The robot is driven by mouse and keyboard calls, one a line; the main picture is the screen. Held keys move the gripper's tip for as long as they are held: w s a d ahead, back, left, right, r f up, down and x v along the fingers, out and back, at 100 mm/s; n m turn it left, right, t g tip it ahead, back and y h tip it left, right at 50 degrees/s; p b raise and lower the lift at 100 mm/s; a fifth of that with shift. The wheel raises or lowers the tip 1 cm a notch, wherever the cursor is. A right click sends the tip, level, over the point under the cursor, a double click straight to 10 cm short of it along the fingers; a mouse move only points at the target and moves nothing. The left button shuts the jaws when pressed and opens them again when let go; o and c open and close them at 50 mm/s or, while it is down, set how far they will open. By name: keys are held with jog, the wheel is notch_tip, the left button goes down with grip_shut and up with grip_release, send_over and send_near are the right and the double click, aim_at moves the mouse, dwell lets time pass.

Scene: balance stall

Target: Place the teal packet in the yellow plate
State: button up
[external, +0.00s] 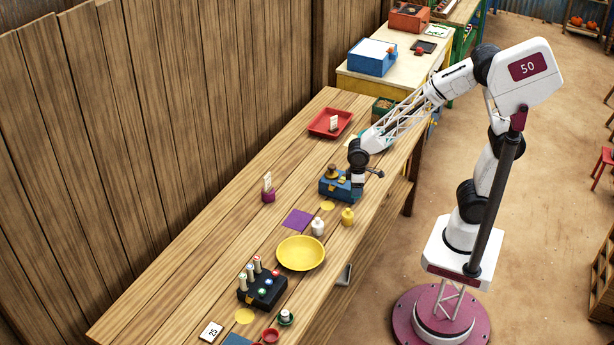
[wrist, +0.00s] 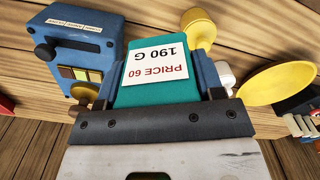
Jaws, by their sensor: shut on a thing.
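The teal packet (wrist: 158,95) shows in the wrist view with a white label reading "PRICE 60" and "190 G". My gripper (external: 357,182) is shut on it, directly over or beside the blue balance (external: 338,184). In the external view I cannot make out the packet at the gripper. The yellow plate (external: 301,254) is round and empty, on the table nearer the camera than the balance. It also shows at the right of the wrist view (wrist: 277,83).
A white bottle (external: 317,227) and a yellow bottle (external: 347,216) stand between balance and plate. A purple mat (external: 298,219) lies flat nearby. A red tray (external: 331,122) is behind the balance.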

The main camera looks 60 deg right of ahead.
jog(key=s+a+f+n, duration=0.1)
jog(key=a+n, duration=0.1)
jog(key=a, duration=1)
jog(key=s+a+n, duration=0.2)
jog(key=a, duration=0.9)
jog(key=f, duration=0.5)
jog(key=shift+a+f, duration=0.1)
jog(key=shift+a, duration=0.2)
send_over(301, 258)
jog(key=shift+a+f, duration=0.1)
jog(key=shift+f, duration=0.6)
jog(key=shift+f, duration=0.1)
jog(key=shift+f, duration=1.7)
jog(key=shift+f, duration=0.1)
